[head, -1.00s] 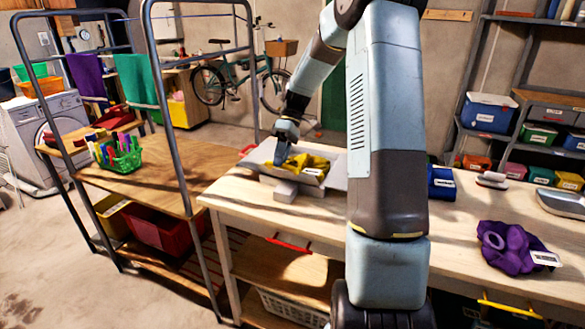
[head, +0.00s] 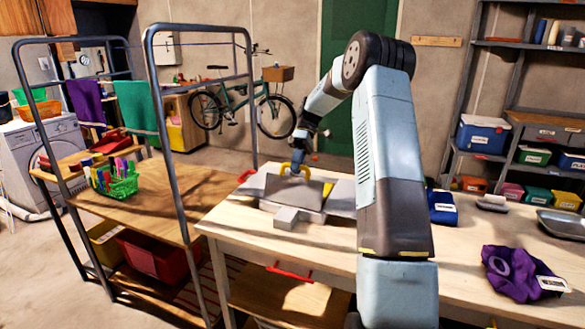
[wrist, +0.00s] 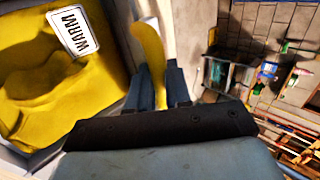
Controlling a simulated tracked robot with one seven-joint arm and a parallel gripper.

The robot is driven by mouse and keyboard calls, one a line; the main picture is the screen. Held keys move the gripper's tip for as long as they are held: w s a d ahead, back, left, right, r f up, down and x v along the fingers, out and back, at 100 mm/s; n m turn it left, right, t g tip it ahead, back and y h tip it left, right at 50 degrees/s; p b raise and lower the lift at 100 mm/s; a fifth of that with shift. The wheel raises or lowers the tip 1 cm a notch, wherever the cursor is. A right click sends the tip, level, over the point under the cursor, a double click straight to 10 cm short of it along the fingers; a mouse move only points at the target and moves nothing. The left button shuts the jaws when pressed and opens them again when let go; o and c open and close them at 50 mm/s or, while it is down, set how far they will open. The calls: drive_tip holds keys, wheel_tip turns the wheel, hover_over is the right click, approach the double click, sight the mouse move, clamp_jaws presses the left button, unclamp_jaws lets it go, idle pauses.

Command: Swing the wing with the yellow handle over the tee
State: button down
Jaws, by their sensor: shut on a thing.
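The yellow tee (wrist: 40,95) lies crumpled on the folding board, with a white WARM label in the wrist view. In the head view only a bit of the tee (head: 327,189) shows. A grey wing (head: 293,192) of the board stands tilted up in front of it and hides the rest. My gripper (head: 297,165) is at the wing's upper edge, shut on the yellow handle (wrist: 150,55). The handle stands up between the fingers in the wrist view, beside the tee. The other wing (head: 343,196) lies to the right, partly behind my arm.
The board lies on a pale wooden table (head: 240,218), with a grey block (head: 287,217) at its front. A blue labelled cloth (head: 441,207) and a purple cloth (head: 510,272) lie to the right. A metal rack (head: 170,100) stands close on the left.

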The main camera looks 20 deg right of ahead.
sight(294, 178)
drive_tip(key=shift+w+d+f+g+y, duration=0.8)
drive_tip(key=shift+w+f+g, duration=0.15)
drive_tip(key=shift+f+g, duration=0.1)
drive_tip(key=shift+a, duration=0.1)
drive_tip(key=c, duration=1.3)
unclamp_jaws()
drive_tip(key=shift+w, duration=0.15)
drive_tip(key=shift+c, duration=0.2)
drive_tip(key=shift+r, duration=0.15)
